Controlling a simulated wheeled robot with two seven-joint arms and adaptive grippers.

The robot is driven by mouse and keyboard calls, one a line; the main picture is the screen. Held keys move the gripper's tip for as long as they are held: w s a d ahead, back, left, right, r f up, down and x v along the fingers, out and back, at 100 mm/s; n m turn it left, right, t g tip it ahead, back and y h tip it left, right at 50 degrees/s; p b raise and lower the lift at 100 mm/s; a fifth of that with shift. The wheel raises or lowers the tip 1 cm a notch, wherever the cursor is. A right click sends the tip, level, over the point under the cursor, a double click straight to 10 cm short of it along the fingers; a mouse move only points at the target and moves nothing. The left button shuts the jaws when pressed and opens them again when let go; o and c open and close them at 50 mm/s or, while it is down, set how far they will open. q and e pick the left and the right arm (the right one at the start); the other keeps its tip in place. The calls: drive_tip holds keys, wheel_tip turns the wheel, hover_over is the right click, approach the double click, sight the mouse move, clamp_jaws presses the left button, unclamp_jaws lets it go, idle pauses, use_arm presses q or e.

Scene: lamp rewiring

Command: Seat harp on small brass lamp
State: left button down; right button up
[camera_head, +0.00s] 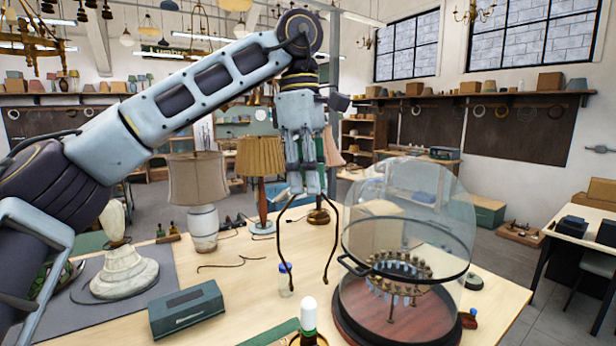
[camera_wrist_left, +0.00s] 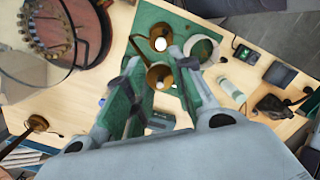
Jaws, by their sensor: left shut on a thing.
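My left gripper (camera_head: 305,185) hangs fingers-down above the workbench, shut on the top of the harp. The harp (camera_head: 281,240) is a thin dark wire loop, its two bowed legs hanging down and apart at the bottom, clear of other things as far as I can tell. In the left wrist view the gripper (camera_wrist_left: 160,88) shows its green-padded fingers; the harp is hard to make out there. Two round brass pieces (camera_wrist_left: 160,76) show beyond the fingers; I cannot tell whether either is the small brass lamp. My right gripper is not in view.
A glass dome (camera_head: 410,205) over a wooden base stands right of the harp. A small blue-capped bottle (camera_head: 285,280) and a white-topped green item (camera_head: 308,315) stand near it. A dark green box (camera_head: 187,310) lies left. Shaded lamps (camera_head: 198,180) stand behind.

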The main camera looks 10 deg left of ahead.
use_arm(q)
drive_tip(key=shift+w+f, duration=0.1)
drive_tip(key=shift+f, duration=0.1)
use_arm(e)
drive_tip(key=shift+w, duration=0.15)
use_arm(q)
drive_tip(key=shift+f, duration=1.5)
drive_tip(key=shift+f+b, duration=3.05)
drive_tip(key=shift+f, duration=3.75)
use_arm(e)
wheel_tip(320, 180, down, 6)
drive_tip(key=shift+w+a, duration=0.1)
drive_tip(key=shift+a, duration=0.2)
